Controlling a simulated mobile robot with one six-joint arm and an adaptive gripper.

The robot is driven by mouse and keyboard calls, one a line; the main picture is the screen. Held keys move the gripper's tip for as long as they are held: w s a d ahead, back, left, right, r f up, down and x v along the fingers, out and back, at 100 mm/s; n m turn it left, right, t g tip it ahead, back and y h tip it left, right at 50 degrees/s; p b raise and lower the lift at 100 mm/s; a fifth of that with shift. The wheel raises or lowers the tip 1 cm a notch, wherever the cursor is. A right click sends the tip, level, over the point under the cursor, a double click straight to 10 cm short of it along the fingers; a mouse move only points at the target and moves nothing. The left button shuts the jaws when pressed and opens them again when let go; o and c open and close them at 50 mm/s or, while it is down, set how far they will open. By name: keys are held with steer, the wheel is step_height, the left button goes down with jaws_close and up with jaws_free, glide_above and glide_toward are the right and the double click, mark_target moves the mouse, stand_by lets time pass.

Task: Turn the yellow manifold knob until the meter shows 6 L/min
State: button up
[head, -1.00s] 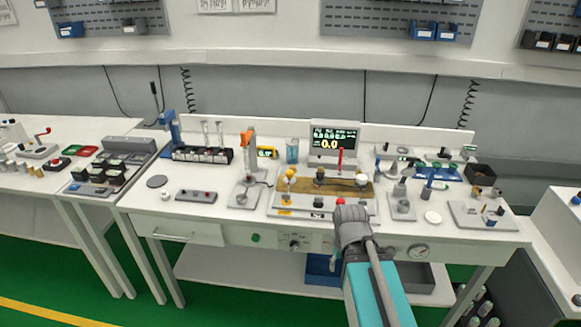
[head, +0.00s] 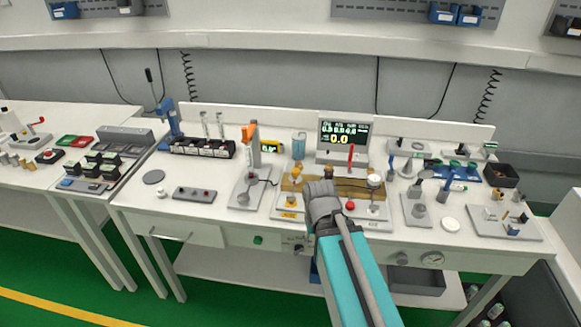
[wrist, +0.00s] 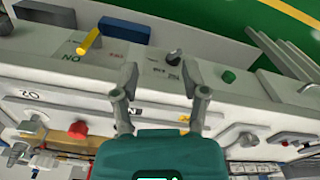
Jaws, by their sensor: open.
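In the head view, a yellow knob (head: 297,170) stands at the left end of the brass manifold (head: 345,184). The meter screen (head: 345,135) behind the manifold shows 0.0 in large digits. My gripper (head: 322,196) is in front of the manifold, just right of the yellow knob, and hides part of the board. In the wrist view, my gripper (wrist: 164,90) is open with nothing between its fingers. They point over the bench's front edge.
A red knob (head: 350,205) is right of my gripper, with a red upright post (head: 350,158) behind it. An orange-handled stand (head: 249,135) is to the left. The wrist view shows a yellow lever (wrist: 88,42) and a green button (wrist: 228,76) on the bench front.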

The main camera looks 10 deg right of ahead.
stand_by(0.3)
steer(key=shift+o, duration=1.5)
steer(key=shift+w+r+p, duration=0.3)
steer(key=shift+w+p, duration=0.05)
steer(key=shift+w, duration=0.1)
step_height(320, 180, up, 17)
steer(key=m+p, duration=1.7)
steer(key=m, duration=0.2)
glide_above(296, 170)
steer(key=shift+f, duration=0.2)
steer(key=shift+f+b, duration=0.2)
steer(key=shift+b, duration=0.25)
step_height(296, 170, down, 13)
steer(key=b, duration=1.3)
steer(key=shift+f, duration=0.2)
